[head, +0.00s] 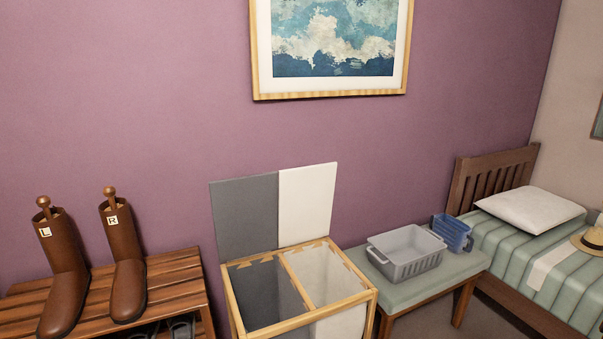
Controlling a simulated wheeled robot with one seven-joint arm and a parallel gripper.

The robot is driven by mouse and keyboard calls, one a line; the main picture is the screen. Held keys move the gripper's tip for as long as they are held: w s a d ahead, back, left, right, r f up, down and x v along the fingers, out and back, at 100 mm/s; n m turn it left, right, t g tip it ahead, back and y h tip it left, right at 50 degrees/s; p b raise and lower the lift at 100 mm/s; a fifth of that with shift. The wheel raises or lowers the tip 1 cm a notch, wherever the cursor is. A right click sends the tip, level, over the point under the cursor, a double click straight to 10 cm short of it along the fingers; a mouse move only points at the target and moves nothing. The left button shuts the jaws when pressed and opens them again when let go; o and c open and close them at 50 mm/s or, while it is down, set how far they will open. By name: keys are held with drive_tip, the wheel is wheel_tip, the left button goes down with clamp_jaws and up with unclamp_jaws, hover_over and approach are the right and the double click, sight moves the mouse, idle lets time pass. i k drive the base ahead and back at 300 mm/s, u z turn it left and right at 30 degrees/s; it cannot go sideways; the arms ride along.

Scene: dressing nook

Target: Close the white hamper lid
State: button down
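The hamper (375,293) has a light wooden frame and two compartments side by side, open at the top. The white lid (307,204) stands upright at the back of the right compartment, close to the purple wall. The grey lid (245,218) stands upright beside it, behind the left compartment. The left compartment has a dark grey lining and the right one a white lining. Both look empty as far as I can see inside. The hamper's lower part is cut off by the picture's bottom edge. My gripper is not in view.
A slatted wooden rack (178,278) with brown boots (64,268) marked L and R stands left of the hamper. A padded bench (458,266) at right holds a grey basket (406,258) and a blue basket (453,233). A bed (520,250) is farther right. Air above the hamper is clear.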

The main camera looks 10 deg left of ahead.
sight(307, 193)
drive_tip(key=k, duration=1)
drive_tip(key=u, duration=0.45)
drive_tip(key=i, duration=0.9)
drive_tip(key=u, duration=0.3)
drive_tip(key=i, duration=1.5)
drive_tip(key=z, duration=0.45)
